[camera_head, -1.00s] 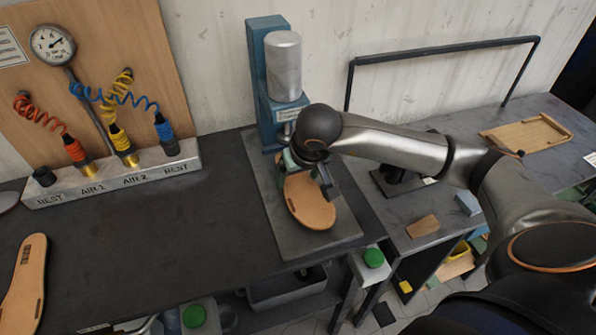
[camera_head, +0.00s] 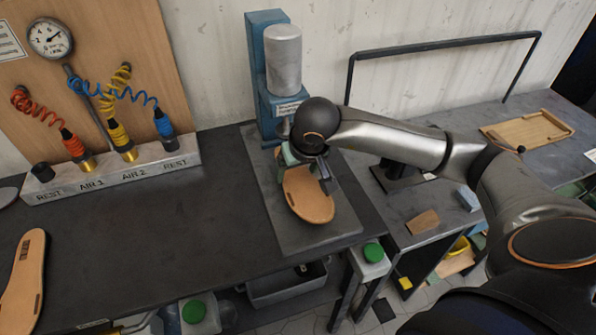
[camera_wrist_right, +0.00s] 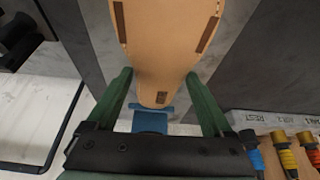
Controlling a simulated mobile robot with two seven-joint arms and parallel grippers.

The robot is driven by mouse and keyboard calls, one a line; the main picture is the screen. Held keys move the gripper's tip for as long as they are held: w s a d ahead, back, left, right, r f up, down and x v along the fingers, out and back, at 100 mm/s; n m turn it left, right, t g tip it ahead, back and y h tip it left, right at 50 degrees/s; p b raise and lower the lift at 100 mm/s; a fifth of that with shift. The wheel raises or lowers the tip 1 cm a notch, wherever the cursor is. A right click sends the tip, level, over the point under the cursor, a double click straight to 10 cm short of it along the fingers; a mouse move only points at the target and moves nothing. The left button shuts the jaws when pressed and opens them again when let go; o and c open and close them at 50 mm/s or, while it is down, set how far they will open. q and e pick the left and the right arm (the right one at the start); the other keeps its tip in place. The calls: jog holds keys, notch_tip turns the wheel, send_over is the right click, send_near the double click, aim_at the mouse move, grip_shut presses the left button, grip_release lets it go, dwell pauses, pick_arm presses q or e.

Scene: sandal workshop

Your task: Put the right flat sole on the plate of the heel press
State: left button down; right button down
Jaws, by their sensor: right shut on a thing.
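My right gripper (camera_head: 306,169) is shut on a tan flat sole (camera_head: 308,200), over the grey plate (camera_head: 305,239) of the heel press (camera_head: 270,75). In the right wrist view, the green fingers of the right gripper (camera_wrist_right: 158,76) stand on either side of the narrower end of the sole (camera_wrist_right: 160,40), which has dark brown patches. The sole looks flat and lies within the plate's outline; I cannot tell whether it touches the plate. A second tan sole (camera_head: 22,285) lies on the bench at far left. My left gripper is not in view.
An air-line rack (camera_head: 110,178) with coiled hoses stands at the back left. A green button (camera_head: 373,252) sits below the bench's right edge. The dark bench (camera_head: 150,245) is clear between the left sole and the press. A wooden tray (camera_head: 528,130) lies on the right table.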

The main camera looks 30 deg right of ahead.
jog(key=shift+w+f, duration=0.1)
jog(key=shift+w, duration=0.1)
dwell(0.6)
grip_release()
jog(key=d+v, duration=0.1)
jog(key=v, duration=1.1)
jog(key=shift+a+r+b, duration=0.25)
jog(key=shift+a+b, duration=0.1)
jog(key=shift+a, duration=0.1)
jog(key=shift+s, duration=0.1)
